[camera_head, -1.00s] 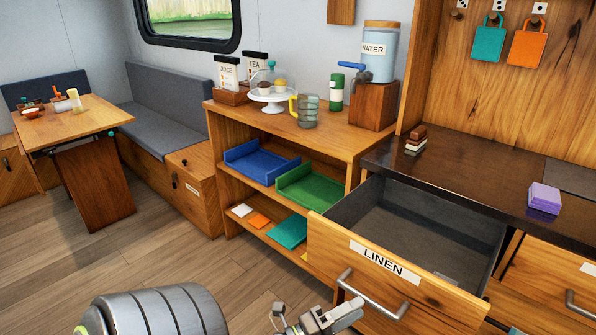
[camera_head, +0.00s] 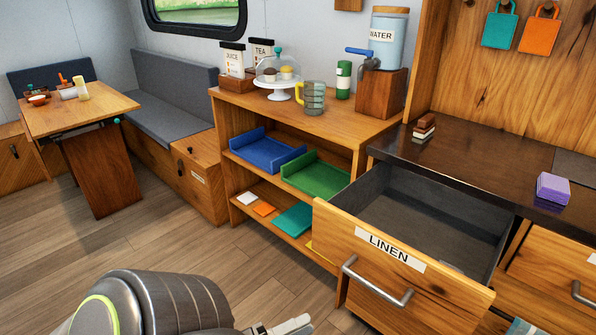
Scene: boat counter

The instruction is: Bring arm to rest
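My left arm (camera_head: 150,305) comes in at the bottom left of the head view. Only the tip of my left gripper (camera_head: 285,326) shows at the bottom edge, below and left of the open linen drawer (camera_head: 335,232). It is apart from the drawer's metal handle (camera_head: 375,285). Most of this gripper is cut off by the picture edge, so I cannot tell whether it is open or shut. My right gripper is not in view.
The linen drawer stands pulled out from the dark counter (camera_head: 480,160). A shelf unit (camera_head: 345,125) with a blue tray (camera_head: 265,152) and a green tray (camera_head: 312,178) is left of it. The wooden floor (camera_head: 215,255) left of the shelf is clear.

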